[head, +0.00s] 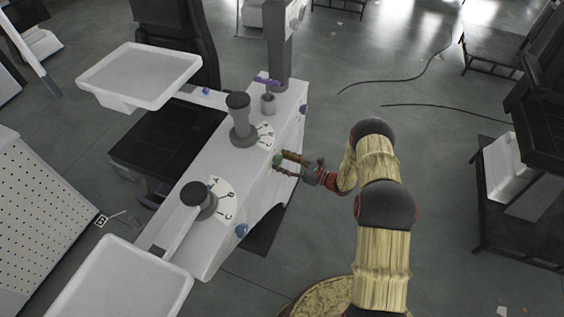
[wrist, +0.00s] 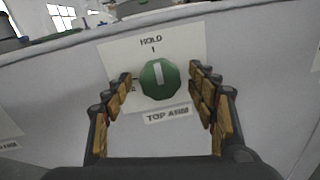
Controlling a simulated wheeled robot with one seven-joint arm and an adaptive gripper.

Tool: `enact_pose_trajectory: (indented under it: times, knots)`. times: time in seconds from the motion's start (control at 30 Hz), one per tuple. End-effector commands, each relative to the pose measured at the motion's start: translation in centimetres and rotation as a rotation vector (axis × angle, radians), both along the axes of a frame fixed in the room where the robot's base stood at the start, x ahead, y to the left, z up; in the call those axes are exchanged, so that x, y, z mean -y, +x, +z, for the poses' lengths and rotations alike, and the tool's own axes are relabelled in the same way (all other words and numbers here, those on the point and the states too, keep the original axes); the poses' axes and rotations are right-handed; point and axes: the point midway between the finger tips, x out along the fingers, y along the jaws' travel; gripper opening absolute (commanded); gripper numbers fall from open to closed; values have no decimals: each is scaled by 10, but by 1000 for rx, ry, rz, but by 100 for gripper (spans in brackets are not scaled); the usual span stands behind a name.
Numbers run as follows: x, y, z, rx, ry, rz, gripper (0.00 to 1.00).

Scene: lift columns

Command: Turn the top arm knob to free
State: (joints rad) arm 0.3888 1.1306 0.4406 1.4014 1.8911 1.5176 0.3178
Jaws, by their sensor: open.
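The top arm knob (wrist: 160,79) is a round green knob with a white bar across its face. It sits on a white label plate on the side of the white console (head: 182,235), above a "TOP ARM" label (wrist: 167,115). The white bar stands near upright, towards the word "HOLD" and its mark. Other lettering left of the knob is mostly hidden by a finger. My gripper (wrist: 162,95) is open, with one finger on each side of the knob and gaps between. In the head view, my gripper (head: 290,164) is at the console's right side, by the green knob (head: 277,160).
Two dark columns (head: 240,120) (head: 199,200) stand on the console top beside lettered dials. A blue knob (head: 241,230) is lower on the same side. White trays (head: 138,75) stand to the left. Open floor with black cables lies to the right.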

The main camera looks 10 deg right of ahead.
Motion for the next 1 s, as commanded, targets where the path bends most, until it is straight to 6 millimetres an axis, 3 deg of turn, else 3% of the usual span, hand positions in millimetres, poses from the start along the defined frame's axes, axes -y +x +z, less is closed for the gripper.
enact_pose_trajectory:
  times: [0.33, 1.0]
  knots:
    - [-2, 3, 0, 1, -1, -1, 57]
    - [-2, 3, 0, 1, -1, -1, 19]
